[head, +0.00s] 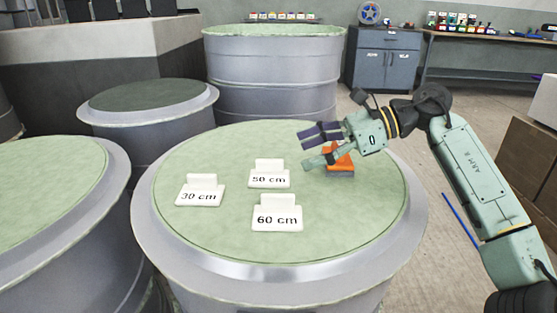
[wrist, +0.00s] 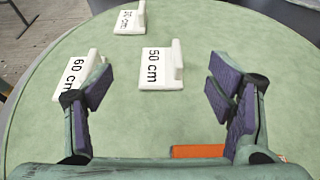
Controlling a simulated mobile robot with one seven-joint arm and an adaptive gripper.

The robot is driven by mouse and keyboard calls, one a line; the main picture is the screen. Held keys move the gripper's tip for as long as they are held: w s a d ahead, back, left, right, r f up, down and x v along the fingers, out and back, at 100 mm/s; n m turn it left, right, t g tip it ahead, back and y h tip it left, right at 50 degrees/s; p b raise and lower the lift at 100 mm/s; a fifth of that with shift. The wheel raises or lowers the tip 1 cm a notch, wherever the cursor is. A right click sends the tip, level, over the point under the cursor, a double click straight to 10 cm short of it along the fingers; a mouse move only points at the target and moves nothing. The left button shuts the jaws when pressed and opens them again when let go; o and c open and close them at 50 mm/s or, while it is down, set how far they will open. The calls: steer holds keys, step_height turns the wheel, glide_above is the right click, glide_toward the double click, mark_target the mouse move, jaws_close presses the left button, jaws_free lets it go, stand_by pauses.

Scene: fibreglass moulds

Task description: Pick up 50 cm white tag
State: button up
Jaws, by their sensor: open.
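The white 50 cm tag (head: 269,175) stands on the round green mould top (head: 335,225), between the other two tags and a little behind them. In the wrist view the 50 cm tag (wrist: 160,66) lies ahead of my fingers, roughly centred between them and apart from them. My gripper (head: 312,148) is open and empty, to the right of the tag in the head view and above the mould top. Its two purple-padded fingers (wrist: 165,95) are spread wide in the wrist view.
The 30 cm tag (head: 200,191) stands left of the 50 cm tag, and the 60 cm tag (head: 277,214) stands in front. An orange and grey object (head: 340,164) sits beneath my gripper. Other round moulds (head: 148,103) stand left and behind. The mould's front right is clear.

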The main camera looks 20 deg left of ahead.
mark_target(261, 177)
steer(key=shift+a+f, duration=0.1)
steer(key=shift+a, duration=0.2)
steer(key=x, duration=0.3)
steer(key=shift+s+a+f, duration=0.1)
steer(key=shift+s+a, duration=0.1)
steer(key=shift+a, duration=0.2)
steer(key=shift+x, duration=3.15)
jaws_close()
